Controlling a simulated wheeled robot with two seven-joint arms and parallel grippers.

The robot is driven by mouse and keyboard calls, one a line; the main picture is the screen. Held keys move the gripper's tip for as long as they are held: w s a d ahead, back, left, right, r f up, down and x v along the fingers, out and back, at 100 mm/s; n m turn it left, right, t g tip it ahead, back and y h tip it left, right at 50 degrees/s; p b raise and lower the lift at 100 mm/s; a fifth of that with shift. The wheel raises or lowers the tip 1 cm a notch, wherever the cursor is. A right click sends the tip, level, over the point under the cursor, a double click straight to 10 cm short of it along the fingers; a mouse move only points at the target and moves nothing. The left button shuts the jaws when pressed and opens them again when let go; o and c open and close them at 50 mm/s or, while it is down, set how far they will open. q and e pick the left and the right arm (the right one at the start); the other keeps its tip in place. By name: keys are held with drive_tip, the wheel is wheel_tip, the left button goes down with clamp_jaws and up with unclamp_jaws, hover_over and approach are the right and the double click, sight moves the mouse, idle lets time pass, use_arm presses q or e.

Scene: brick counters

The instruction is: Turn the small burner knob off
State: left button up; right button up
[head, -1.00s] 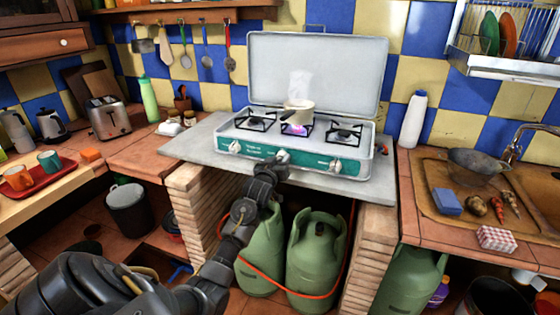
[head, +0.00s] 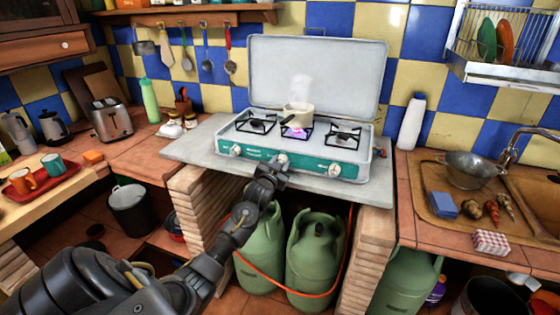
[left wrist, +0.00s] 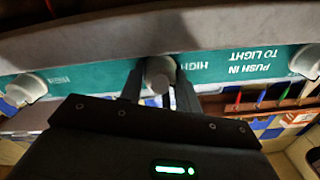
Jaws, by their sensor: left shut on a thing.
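The camp stove (head: 200,144) has a teal front panel with three pale knobs. My left gripper (head: 278,165) comes up from below to the middle knob (head: 283,159). In the left wrist view its two fingers (left wrist: 160,88) are on either side of the middle knob (left wrist: 160,70), shut on it. The knob's pointer direction cannot be made out. A small cream pot (head: 298,113) stands on the middle burner, steaming, with a purple flame (head: 297,131) under it. The left knob (head: 236,150) and right knob (head: 335,169) are free. My right gripper is out of view.
The stove's raised lid (head: 318,75) stands behind the burners. Brick pillars (head: 204,196) flank green gas bottles (head: 312,255) with a red hose below my forearm. A white bottle (head: 411,122) stands to the right of the stove.

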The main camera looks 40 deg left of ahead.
use_arm(q)
drive_tip(key=m+p, duration=0.1)
drive_tip(key=m, duration=0.2)
drive_tip(key=shift+m, duration=0.4)
drive_tip(key=m+p, duration=0.1)
drive_tip(key=m, duration=0.3)
drive_tip(key=shift+p, duration=0.4)
drive_tip(key=shift+m+p, duration=0.4)
drive_tip(key=shift+m, duration=1.4)
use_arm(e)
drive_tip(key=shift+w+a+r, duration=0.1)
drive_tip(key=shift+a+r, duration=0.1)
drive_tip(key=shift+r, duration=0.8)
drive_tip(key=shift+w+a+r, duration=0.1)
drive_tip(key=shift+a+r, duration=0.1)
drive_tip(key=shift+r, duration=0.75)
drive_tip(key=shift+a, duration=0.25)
use_arm(q)
drive_tip(key=o, duration=1)
drive_tip(key=shift+f, duration=0.1)
drive_tip(key=shift+f, duration=0.15)
